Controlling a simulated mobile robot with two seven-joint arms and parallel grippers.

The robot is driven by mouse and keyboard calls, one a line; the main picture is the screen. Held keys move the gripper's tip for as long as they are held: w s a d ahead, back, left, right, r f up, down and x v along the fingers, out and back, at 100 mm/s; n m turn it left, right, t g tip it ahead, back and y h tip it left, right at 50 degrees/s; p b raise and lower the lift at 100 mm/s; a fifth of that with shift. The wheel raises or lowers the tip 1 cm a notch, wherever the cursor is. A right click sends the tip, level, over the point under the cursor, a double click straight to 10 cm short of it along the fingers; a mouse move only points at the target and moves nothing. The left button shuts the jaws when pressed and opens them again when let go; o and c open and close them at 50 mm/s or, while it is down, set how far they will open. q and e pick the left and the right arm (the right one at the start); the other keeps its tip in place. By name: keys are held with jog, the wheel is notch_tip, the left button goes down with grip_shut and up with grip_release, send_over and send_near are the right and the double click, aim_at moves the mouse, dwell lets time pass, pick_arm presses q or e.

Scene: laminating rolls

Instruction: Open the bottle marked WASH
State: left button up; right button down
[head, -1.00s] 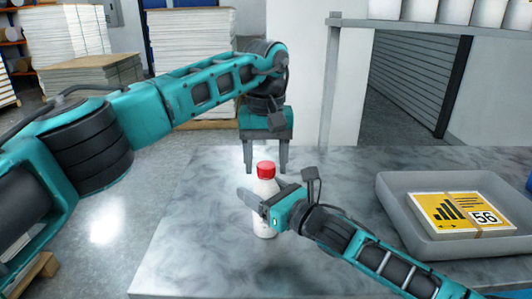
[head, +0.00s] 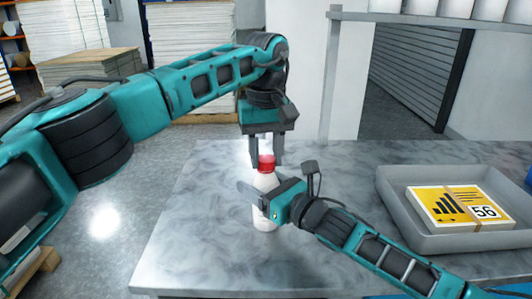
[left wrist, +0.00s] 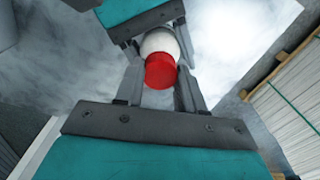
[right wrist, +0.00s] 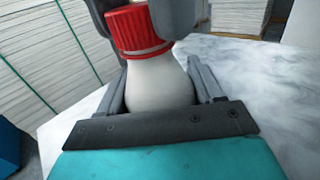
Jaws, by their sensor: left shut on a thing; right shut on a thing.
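A white bottle (head: 265,217) with a ribbed red cap (head: 266,163) stands upright on the grey marbled table. No marking is readable on it. My right gripper (head: 257,198) is shut around the bottle's body, and the white shoulder (right wrist: 158,85) shows between its fingers in the right wrist view. My left gripper (head: 266,164) points down from above and is shut on the red cap; its fingers flank the cap (left wrist: 160,71) in the left wrist view. The cap sits on the bottle's neck. The bottle's lower body is partly hidden by my right gripper.
A grey tray (head: 392,222) at the table's right holds a stack with a yellow label reading 56 (head: 460,207). The table left of the bottle is clear. Stacks of paper (head: 190,60) stand on the floor behind, and a shelf post (head: 330,75) rises behind the table.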

pick_arm(q)
jog(key=n, duration=0.7)
jog(key=shift+n, duration=0.3)
jog(key=n, duration=1)
jog(key=shift+n, duration=0.4)
jog(key=n, duration=0.3)
jog(key=shift+n, duration=0.4)
jog(key=n, duration=1.2)
jog(key=shift+r+n, duration=0.1)
jog(key=shift+n, duration=0.2)
jog(key=n, duration=1)
jog(key=shift+n, duration=0.4)
jog(key=n, duration=0.6)
jog(key=shift+r, duration=0.25)
jog(key=shift+r, duration=0.9)
